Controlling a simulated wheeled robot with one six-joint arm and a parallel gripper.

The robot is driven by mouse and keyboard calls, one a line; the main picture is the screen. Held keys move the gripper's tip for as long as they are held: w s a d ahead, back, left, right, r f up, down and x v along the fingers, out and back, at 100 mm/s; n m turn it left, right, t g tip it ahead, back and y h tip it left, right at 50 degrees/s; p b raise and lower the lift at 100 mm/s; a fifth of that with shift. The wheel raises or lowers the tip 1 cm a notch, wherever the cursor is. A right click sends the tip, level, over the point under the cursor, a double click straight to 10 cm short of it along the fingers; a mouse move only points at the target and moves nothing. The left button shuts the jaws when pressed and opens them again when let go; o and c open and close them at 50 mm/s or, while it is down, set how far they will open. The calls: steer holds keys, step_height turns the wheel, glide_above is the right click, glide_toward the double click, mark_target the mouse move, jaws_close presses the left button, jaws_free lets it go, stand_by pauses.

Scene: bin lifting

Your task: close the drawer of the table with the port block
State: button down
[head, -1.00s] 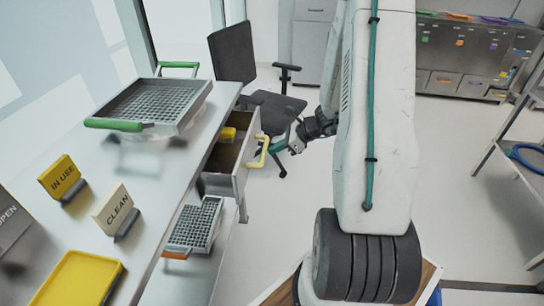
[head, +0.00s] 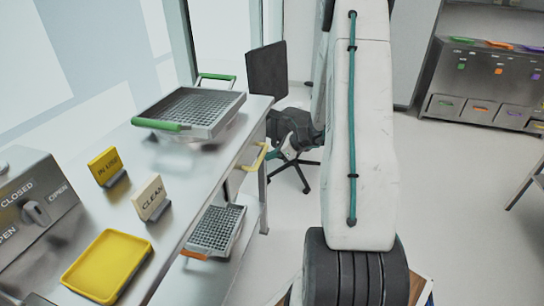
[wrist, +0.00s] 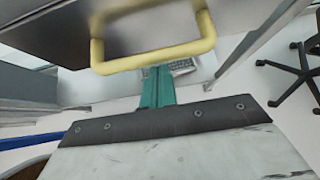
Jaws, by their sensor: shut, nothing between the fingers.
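The table (head: 190,190) on the left has a drawer (head: 236,182) under its top, with a yellow handle (head: 262,158). The drawer front sits at or close to the table's side, and its inside does not show. I cannot tell whether a small gap is left. In the wrist view, the yellow handle (wrist: 160,62) crosses the dark drawer front (wrist: 140,35). My gripper (wrist: 158,85), with teal fingers, is shut and empty just below the handle in the picture; contact is unclear. A steel block with a knob (head: 36,210), marked OPEN and CLOSED, stands at the left, perhaps the port block.
On the table are a green-handled mesh basket (head: 192,110), an IN USE sign (head: 104,167), a CLEAN sign (head: 150,197) and a yellow tray (head: 107,265). Another basket (head: 216,230) sits on the lower shelf. An office chair (head: 268,75) stands beyond the table.

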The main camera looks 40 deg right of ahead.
steer(key=shift+w+a, duration=0.15)
steer(key=s+d+r, duration=0.2)
steer(key=s+d, duration=0.1)
steer(key=s, duration=0.2)
steer(key=s+d+r, duration=0.2)
steer(key=s+r, duration=0.1)
steer(key=s, duration=0.2)
steer(key=shift+s+d+r, duration=0.3)
steer(key=shift+d, duration=0.1)
